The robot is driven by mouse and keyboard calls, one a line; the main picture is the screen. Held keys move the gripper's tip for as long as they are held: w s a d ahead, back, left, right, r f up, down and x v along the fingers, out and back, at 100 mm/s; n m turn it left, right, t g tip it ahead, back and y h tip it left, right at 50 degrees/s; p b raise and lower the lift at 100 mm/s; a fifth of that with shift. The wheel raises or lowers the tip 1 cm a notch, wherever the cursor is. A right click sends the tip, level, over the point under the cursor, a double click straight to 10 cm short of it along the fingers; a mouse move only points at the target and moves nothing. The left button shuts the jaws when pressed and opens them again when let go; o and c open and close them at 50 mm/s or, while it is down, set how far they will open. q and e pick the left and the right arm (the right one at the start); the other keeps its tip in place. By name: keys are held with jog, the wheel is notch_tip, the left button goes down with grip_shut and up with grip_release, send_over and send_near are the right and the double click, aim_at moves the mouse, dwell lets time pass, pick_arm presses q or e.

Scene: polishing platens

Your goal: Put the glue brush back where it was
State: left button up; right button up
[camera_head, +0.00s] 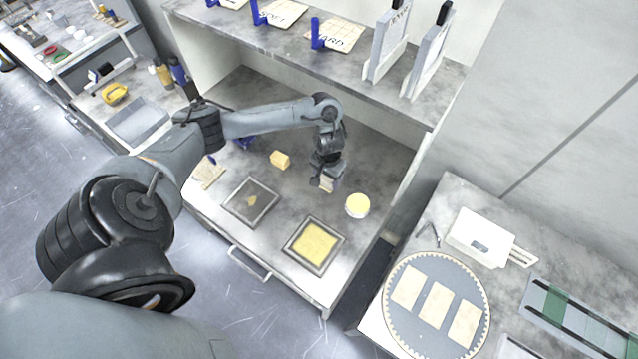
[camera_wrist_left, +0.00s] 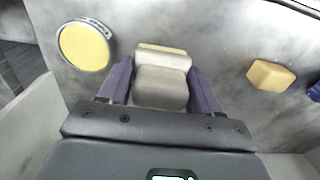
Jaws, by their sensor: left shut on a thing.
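My left gripper (camera_head: 325,178) hangs over the bench (camera_head: 290,205) inside the bay, beside the round yellow tin. It is shut on the glue brush (camera_head: 327,185), a pale grey piece with a tan edge. In the left wrist view the brush (camera_wrist_left: 162,85) sits between the two purple fingers of the gripper (camera_wrist_left: 160,88), its tan edge facing away from the wrist. Whether the brush touches the bench cannot be told. The round tin of yellow glue (camera_head: 357,206) is just right of the gripper, and it also shows in the left wrist view (camera_wrist_left: 84,46). My right gripper is not in view.
A yellow block (camera_head: 280,159) lies left of the gripper. Two square dark-framed plates (camera_head: 231,205) (camera_head: 290,249) lie near the front edge, one holding a yellow sheet. A shelf (camera_head: 350,62) overhangs the back, and a side wall (camera_head: 408,185) closes the right.

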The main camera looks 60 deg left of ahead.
pick_arm(q)
jog(key=a, duration=0.1)
jog(key=a+f, duration=0.2)
jog(key=shift+s+a, duration=0.35)
jog(key=shift+a, duration=0.05)
jog(key=shift+f+b, duration=0.35)
jog(key=shift+f, duration=1.7)
jog(key=shift+f, duration=0.1)
jog(key=o, duration=1.1)
